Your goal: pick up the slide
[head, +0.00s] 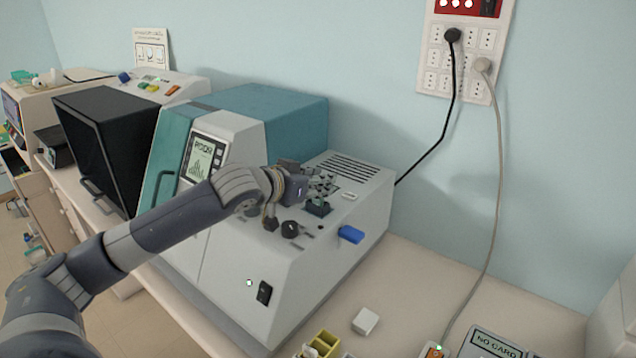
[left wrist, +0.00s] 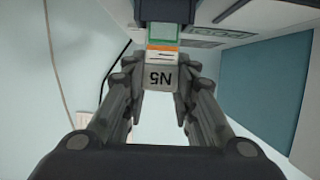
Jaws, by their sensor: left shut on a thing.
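The slide (left wrist: 160,78) shows in the left wrist view with a grey end marked "N5", seen upside down, and an orange band above it. Its far part has a green edge and meets a dark holder (left wrist: 168,10) at the top of the picture. My left gripper (left wrist: 160,66) is shut on the slide's labelled end, one finger on each side. In the head view my left gripper (head: 320,187) is over the top of the grey and teal machine (head: 345,215), just above the small dark holder (head: 318,208). The slide cannot be made out there. My right gripper is not in view.
A black knob (head: 289,229) and a blue piece (head: 350,234) are on the machine near the holder. A black box (head: 105,140) stands to the left. A white block (head: 365,321) and a yellow rack (head: 322,344) lie in front. Cables hang from the wall panel (head: 462,60).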

